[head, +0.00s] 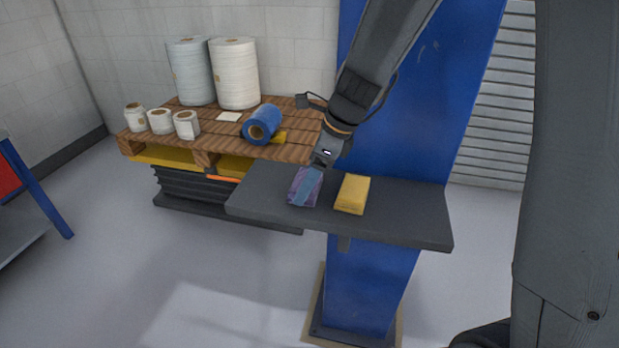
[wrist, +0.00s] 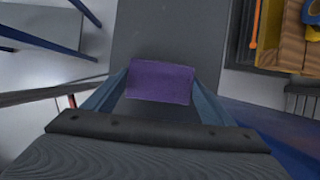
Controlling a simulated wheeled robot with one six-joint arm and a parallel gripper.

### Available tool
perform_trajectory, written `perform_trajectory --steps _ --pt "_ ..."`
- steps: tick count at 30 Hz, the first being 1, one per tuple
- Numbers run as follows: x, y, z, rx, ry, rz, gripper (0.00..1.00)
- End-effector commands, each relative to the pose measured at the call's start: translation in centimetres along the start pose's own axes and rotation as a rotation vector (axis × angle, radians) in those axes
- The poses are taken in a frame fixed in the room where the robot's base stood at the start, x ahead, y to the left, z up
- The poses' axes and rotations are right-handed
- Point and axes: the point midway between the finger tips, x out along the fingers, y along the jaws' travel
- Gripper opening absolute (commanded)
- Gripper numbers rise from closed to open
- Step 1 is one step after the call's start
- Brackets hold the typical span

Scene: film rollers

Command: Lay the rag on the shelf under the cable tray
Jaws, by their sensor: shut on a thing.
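A purple, folded, block-like rag (head: 296,183) is between the fingers of my gripper (head: 306,188), over the left part of the dark grey shelf (head: 410,212) on the blue column. In the wrist view the purple rag (wrist: 160,82) spans the gap between both blue-grey fingers of my gripper (wrist: 160,90), with the grey shelf (wrist: 165,35) behind it. I cannot tell whether the rag touches the shelf. My fingers hide part of it in the head view. I cannot make out a cable tray in either view.
A yellow block (head: 352,194) lies on the shelf just right of my gripper. The blue column (head: 420,120) rises behind the shelf. At the back left, a wooden pallet (head: 190,138) carries white rolls and a blue roll (head: 262,125). The shelf's right end is clear.

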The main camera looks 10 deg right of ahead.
Motion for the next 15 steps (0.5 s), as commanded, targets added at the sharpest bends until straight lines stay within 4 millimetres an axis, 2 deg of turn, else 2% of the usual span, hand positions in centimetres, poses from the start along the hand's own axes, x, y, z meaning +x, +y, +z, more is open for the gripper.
perform_trajectory --steps 6,7,9,10,15 --pt "0.10 -0.02 -0.06 0.001 0.000 0.000 0.49" --pt "0.14 -0.02 -0.07 0.001 0.000 0.000 0.79" --pt "0.10 -0.02 -0.06 0.001 0.000 0.000 0.91" --pt "0.09 -0.01 -0.06 0.001 0.000 0.000 0.96" --pt "0.08 -0.02 -0.05 0.000 0.000 0.000 0.96"
